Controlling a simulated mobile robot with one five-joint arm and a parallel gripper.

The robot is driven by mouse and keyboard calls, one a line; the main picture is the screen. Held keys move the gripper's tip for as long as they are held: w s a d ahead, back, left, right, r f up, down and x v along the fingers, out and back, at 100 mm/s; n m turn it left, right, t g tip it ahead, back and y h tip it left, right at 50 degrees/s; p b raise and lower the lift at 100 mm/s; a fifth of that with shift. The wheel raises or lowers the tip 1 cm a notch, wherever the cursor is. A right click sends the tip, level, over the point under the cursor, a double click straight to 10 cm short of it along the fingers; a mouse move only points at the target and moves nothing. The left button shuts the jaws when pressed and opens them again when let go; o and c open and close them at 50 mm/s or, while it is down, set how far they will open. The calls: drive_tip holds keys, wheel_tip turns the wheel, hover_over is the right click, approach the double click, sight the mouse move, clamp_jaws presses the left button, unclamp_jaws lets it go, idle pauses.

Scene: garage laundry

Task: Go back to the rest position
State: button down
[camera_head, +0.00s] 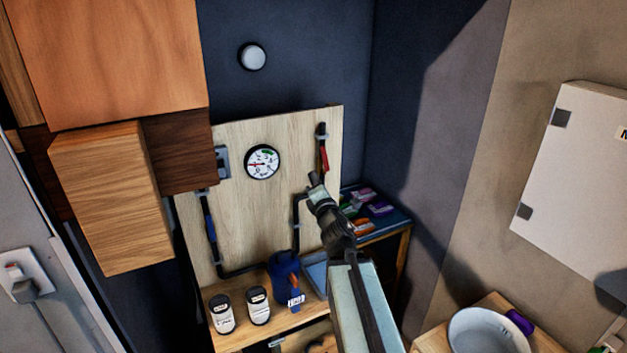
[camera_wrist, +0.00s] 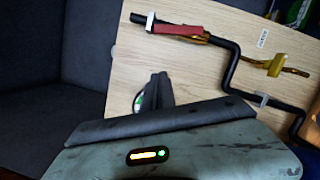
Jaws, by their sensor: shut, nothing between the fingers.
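My gripper (camera_head: 314,180) is at the end of my raised arm, in front of the lower right part of the wooden board (camera_head: 232,150). Its fingers look closed, with nothing held. In the head view its tip is just below and left of the red valve lever (camera_head: 323,158) on the black pipe. In the wrist view my gripper (camera_wrist: 157,90) points at the board, apart from the pipe (camera_wrist: 228,65). The red lever (camera_wrist: 178,29) and a yellow lever (camera_wrist: 275,66) show there. The round gauge (camera_head: 262,162) is left of my gripper; in the wrist view it is mostly hidden behind the fingers.
A wooden shelf below the board holds two labelled cans (camera_head: 221,313) (camera_head: 259,305) and a blue jug (camera_head: 283,272). A blue tray (camera_head: 386,228) with colourful items is right of my gripper. Wooden cabinets (camera_head: 110,200) hang at left. A white basin (camera_head: 488,332) stands at lower right.

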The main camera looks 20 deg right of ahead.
drive_tip(key=w+a+f+y+b, duration=0.1)
drive_tip(key=w+a+f, duration=0.1)
drive_tip(key=a, duration=0.7)
drive_tip(key=s+a+f+m+g+h, duration=0.1)
drive_tip(key=s+f+m+g, duration=0.1)
drive_tip(key=f+m+g, duration=0.45)
drive_tip(key=s+a+f+m+g, duration=0.15)
drive_tip(key=f+m, duration=0.25)
drive_tip(key=f, duration=0.5)
drive_tip(key=s+a+f+m+g+y, duration=0.1)
drive_tip(key=s+a+f+m+g, duration=0.1)
drive_tip(key=s, duration=0.4)
drive_tip(key=s+a+f+m+g+y, duration=0.1)
drive_tip(key=s+a+f+m+g, duration=0.1)
drive_tip(key=s+f+m+g, duration=0.3)
drive_tip(key=s+a+f+m+g+y+b, duration=0.1)
drive_tip(key=s+a+f+m+g, duration=0.2)
drive_tip(key=s, duration=0.5)
drive_tip(key=shift+s+f+m+g, duration=0.35)
drive_tip(key=shift+f+m+g, duration=0.15)
drive_tip(key=shift+m, duration=0.05)
drive_tip(key=shift+s, duration=0.1)
